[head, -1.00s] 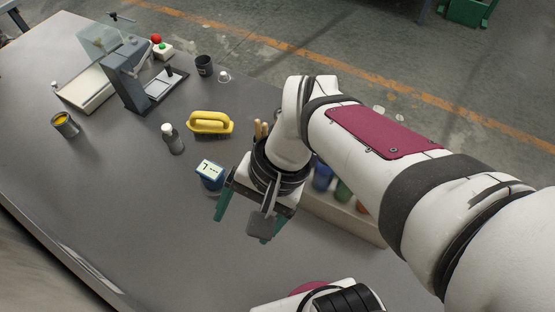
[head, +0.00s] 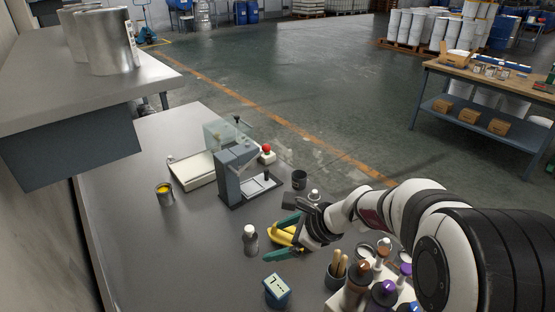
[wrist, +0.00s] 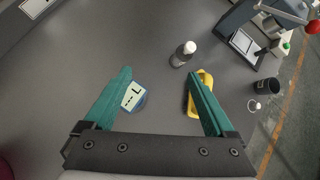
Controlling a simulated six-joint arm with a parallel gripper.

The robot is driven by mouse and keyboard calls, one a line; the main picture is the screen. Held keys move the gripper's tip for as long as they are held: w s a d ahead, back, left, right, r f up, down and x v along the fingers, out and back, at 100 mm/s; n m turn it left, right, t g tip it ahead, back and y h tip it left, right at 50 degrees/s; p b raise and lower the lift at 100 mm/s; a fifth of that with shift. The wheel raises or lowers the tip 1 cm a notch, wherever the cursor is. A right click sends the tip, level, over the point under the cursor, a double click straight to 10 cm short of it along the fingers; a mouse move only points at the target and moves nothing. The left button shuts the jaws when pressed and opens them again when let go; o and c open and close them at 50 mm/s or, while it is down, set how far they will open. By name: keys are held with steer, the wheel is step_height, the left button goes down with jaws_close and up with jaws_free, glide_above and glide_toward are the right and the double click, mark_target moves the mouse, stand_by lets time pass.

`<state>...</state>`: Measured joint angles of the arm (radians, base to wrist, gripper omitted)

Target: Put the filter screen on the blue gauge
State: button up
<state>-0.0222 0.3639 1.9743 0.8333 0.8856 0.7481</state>
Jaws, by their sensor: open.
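The blue gauge (head: 277,290) is a small blue block with a white display face at the front of the grey table. In the wrist view the gauge (wrist: 133,96) lies beside the left finger, partly behind it. My gripper (head: 284,240) is open, its green fingers spread and empty, above the table. In the head view it overlaps a yellow handled block (head: 286,234). In the wrist view the space between the fingers (wrist: 160,73) shows bare table, with the right finger partly covering the yellow block. I cannot make out a filter screen for certain.
A white-capped bottle (head: 250,240) stands left of my gripper. Behind are a grey press-like stand (head: 240,175), a black cup (head: 299,179), a small clear item (head: 315,195) and a yellow-filled tin (head: 164,194). Several capped bottles (head: 386,291) stand at front right. The table's left side is clear.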

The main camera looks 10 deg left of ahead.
mark_target(251, 237)
steer(key=w+a+f+m, duration=0.1)
steer(key=w+a+f, duration=0.2)
steer(key=w+f, duration=0.1)
steer(key=w+a+f+m, duration=0.1)
steer(key=w+a+f, duration=0.2)
steer(key=f, duration=0.3)
steer(key=w+a+f+m+t, duration=0.1)
steer(key=w+a+f+m, duration=0.1)
steer(key=w+a+f, duration=0.1)
steer(key=shift+w+a+f, duration=0.15)
steer(key=shift+w+f, duration=0.3)
steer(key=shift+f, duration=0.2)
steer(key=shift+w+a+f, duration=0.15)
steer(key=shift+w+f, duration=0.3)
steer(key=shift+f, duration=0.15)
jaws_close()
